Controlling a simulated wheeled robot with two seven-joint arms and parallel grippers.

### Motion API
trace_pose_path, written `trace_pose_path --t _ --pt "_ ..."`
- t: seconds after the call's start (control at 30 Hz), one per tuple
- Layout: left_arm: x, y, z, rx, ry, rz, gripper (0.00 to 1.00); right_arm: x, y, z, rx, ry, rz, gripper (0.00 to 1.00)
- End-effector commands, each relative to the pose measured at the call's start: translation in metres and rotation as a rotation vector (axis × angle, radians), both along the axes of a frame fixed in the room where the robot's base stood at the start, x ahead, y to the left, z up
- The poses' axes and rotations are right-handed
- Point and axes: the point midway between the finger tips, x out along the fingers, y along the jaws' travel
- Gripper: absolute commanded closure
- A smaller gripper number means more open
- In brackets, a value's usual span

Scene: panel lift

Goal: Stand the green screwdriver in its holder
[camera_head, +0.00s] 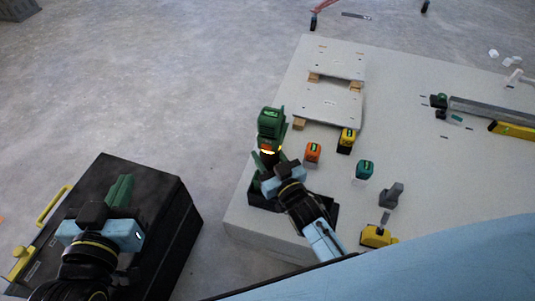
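A black holder (262,195) lies under and beside this gripper at the table's near left corner. The arm hides much of it, and I cannot tell whether the screwdriver touches it. My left gripper (119,190) is over the black case at the left, its green fingers close together with nothing visible between them.
The black case (175,215) has a yellow handle. The pale table (430,180) bears an orange block (313,152), a yellow-topped block (346,138), a teal block (365,168), a yellow tool (378,236) and pale panels (330,102). The table's middle right is mostly clear.

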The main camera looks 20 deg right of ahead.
Motion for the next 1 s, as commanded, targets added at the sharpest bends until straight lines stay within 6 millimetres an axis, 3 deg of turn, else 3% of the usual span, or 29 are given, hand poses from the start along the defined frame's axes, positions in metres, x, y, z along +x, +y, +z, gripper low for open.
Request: trace_pose_path --t 1.0 --pt "0.000 0.000 -0.013 0.000 0.000 0.000 1.00 0.002 0.001 -0.014 0.002 -0.010 0.000 1.00"
